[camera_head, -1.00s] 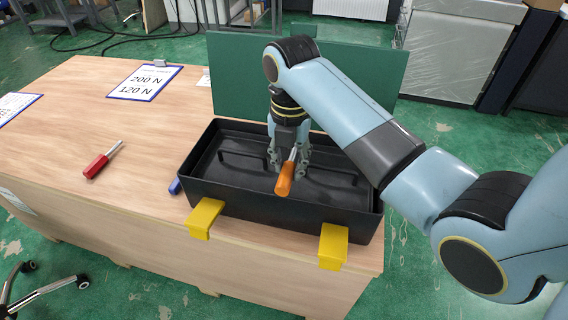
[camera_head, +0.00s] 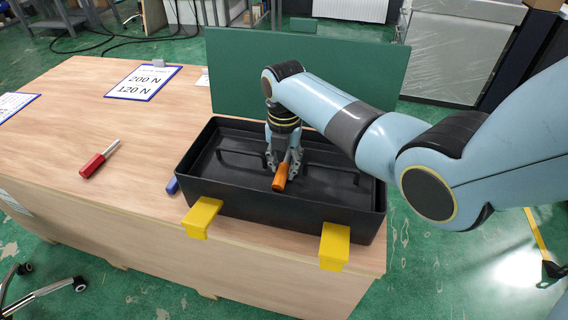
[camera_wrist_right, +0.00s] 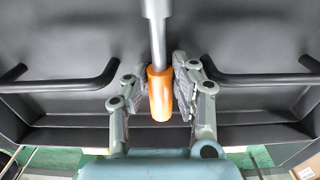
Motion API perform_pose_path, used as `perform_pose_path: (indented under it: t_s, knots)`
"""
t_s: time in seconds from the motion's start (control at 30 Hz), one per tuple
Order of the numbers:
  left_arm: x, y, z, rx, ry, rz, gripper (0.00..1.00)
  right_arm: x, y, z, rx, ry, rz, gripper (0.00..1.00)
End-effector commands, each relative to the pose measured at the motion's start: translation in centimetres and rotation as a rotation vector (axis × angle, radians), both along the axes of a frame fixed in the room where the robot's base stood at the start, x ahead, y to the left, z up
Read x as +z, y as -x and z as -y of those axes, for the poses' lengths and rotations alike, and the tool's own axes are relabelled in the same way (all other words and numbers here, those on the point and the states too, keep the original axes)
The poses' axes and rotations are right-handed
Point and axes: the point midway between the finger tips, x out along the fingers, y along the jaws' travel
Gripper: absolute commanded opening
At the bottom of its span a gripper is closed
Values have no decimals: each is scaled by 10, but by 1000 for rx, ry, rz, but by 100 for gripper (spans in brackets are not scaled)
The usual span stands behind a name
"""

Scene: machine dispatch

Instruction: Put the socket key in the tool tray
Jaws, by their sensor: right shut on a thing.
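The socket key, with an orange handle (camera_head: 281,178) and a grey shaft, is held inside the outline of the black tool tray (camera_head: 218,197). In the right wrist view its handle (camera_wrist_right: 160,92) is between the fingers and its shaft runs up the picture over the tray floor. My right gripper (camera_head: 284,163) is shut on the socket key, low over the tray. Whether the key touches the tray floor cannot be told. My left gripper is not in view.
A red-handled tool (camera_head: 93,165) lies on the wooden table (camera_head: 60,120) at left. A blue handle (camera_head: 172,186) is partly hidden beside the tray. Yellow clips (camera_head: 202,217) sit at the tray's front. A green panel (camera_head: 235,75) stands behind it.

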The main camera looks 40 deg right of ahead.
Motion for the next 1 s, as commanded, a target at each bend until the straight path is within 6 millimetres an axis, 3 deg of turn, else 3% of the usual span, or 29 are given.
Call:
perform_pose_path:
  t_s: [0.07, 0.1, 0.17, 0.53, 1.0]
  knots:
    - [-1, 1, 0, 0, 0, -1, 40, -2, 0, 0, 0, 0, 0, 0]
    - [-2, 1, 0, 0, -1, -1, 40, -3, 0, 0, 0, 0, 0, 26]
    - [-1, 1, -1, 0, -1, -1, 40, -3, 0, 0, 0, 0, 0, 34]
    - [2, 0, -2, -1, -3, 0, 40, 6, 0, 0, 0, 0, 1, 34]
    - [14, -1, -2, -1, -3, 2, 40, 101, 0, 1, 0, 1, 3, 34]
